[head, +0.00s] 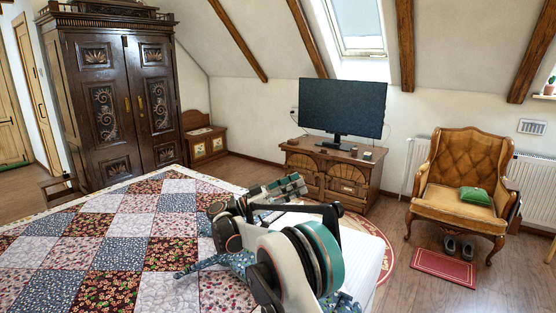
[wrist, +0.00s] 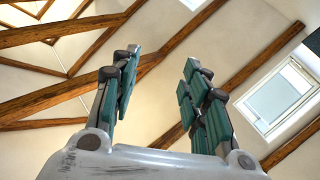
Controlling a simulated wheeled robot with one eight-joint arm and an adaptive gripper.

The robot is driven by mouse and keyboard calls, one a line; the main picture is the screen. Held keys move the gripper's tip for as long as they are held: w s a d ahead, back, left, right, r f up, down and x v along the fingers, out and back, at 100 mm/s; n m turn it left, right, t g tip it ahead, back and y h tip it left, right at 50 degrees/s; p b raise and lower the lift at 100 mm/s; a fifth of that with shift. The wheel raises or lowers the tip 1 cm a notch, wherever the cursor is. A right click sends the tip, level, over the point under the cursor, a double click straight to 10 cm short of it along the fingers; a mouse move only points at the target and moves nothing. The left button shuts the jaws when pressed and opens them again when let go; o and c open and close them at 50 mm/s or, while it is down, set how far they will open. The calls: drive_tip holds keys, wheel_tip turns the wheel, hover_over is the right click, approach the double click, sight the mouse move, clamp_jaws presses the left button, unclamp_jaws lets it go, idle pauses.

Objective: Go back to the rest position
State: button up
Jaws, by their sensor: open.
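My gripper (wrist: 158,92) is open and empty in the wrist view. Its two teal-padded fingers stand apart and point up at the sloped ceiling and its wooden beams. In the head view my arm is folded in the lower middle, in front of the bed. My gripper (head: 285,188) shows there beyond the arm links, partly hidden by them. It appears above the right edge of the patchwork quilt; I cannot tell how far above.
A bed with a patchwork quilt (head: 115,235) fills the lower left. A carved armoire (head: 118,100) stands behind it. A TV (head: 341,107) is on a wooden cabinet (head: 305,170).

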drive_tip(key=s+d+r+n+y, duration=0.1)
drive_tip(key=d+r+n+y, duration=0.15)
drive_tip(key=d, duration=0.35)
drive_tip(key=s+d+r+n+y, duration=0.1)
drive_tip(key=d+r+n+y, duration=0.15)
drive_tip(key=d, duration=0.45)
drive_tip(key=s+d+r+n+y, duration=0.1)
drive_tip(key=s+d+n+y, duration=0.35)
drive_tip(key=s+d, duration=0.5)
drive_tip(key=s+a+f+n+y, duration=0.1)
drive_tip(key=s+f+y, duration=0.3)
drive_tip(key=s, duration=0.7)
drive_tip(key=s+a+f+n+t+y, duration=0.1)
drive_tip(key=s+a+f+y, duration=0.3)
drive_tip(key=s, duration=0.7)
drive_tip(key=s+a+f+n+t+y, duration=0.1)
drive_tip(key=s+f+y, duration=0.3)
drive_tip(key=s, duration=0.6)
drive_tip(key=shift+s+a+f+n, duration=0.4)
drive_tip(key=shift+a+f+n, duration=0.2)
drive_tip(key=shift+a+n, duration=0.15)
